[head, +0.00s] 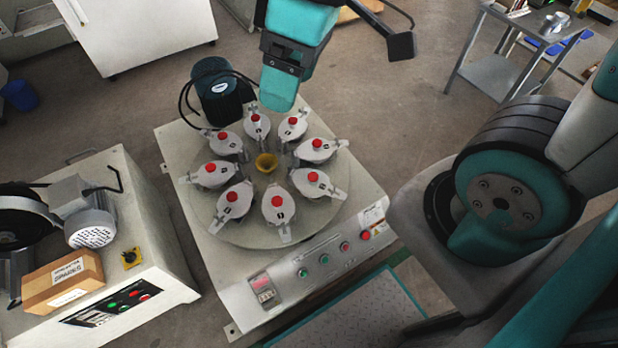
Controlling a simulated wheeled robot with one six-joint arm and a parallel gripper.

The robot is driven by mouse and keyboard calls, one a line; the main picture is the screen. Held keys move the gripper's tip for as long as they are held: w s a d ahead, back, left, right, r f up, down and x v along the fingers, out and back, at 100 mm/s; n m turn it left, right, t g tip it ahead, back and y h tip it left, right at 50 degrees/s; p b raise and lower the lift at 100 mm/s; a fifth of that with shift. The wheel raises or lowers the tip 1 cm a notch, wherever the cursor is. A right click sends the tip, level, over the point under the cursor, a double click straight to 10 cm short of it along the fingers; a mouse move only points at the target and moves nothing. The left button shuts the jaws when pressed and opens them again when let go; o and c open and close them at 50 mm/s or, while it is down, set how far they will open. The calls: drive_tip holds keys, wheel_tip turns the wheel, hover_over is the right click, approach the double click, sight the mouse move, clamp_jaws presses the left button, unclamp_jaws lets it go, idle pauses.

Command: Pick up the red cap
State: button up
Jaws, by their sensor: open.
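Several silver lidded pots stand in a ring on a round plate (265,238), each with a small red cap on top. One red cap (277,201) is at the front and another red cap (256,117) is at the back. A red cap (293,121) at the back right is close to my gripper in the picture. I cannot tell which cap the task means. My gripper (279,95) is teal and points down over the back of the ring. It is open, with no cap seen in it. Its exact height above the pots is unclear.
A yellow funnel-like piece (266,162) is at the ring's centre. A dark motor (217,92) with cables stands behind the ring. The machine's front panel (310,262) has buttons. A white bench (150,235) with a cardboard box (62,284) is at left; a metal table (510,60) is at back right.

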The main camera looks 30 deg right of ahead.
drive_tip(key=w+d+f+n+h+b, duration=0.1)
drive_tip(key=w+d+f+b, duration=0.2)
drive_tip(key=w+f+b, duration=0.5)
drive_tip(key=w+d+f+n+h+b, duration=0.1)
drive_tip(key=w+d+f+n+b, duration=0.2)
drive_tip(key=f, duration=0.9)
drive_tip(key=n+h+b, duration=0.2)
drive_tip(key=n+b, duration=0.1)
drive_tip(key=b, duration=0.8)
approach(313, 176)
drive_tip(key=f+b, duration=0.1)
drive_tip(key=b, duration=0.1)
drive_tip(key=f+b, duration=0.2)
drive_tip(key=shift+w+d, duration=0.15)
drive_tip(key=shift+w, duration=0.05)
drive_tip(key=shift+f+b, duration=1.7)
drive_tip(key=shift+f, duration=1.4)
drive_tip(key=c, duration=1)
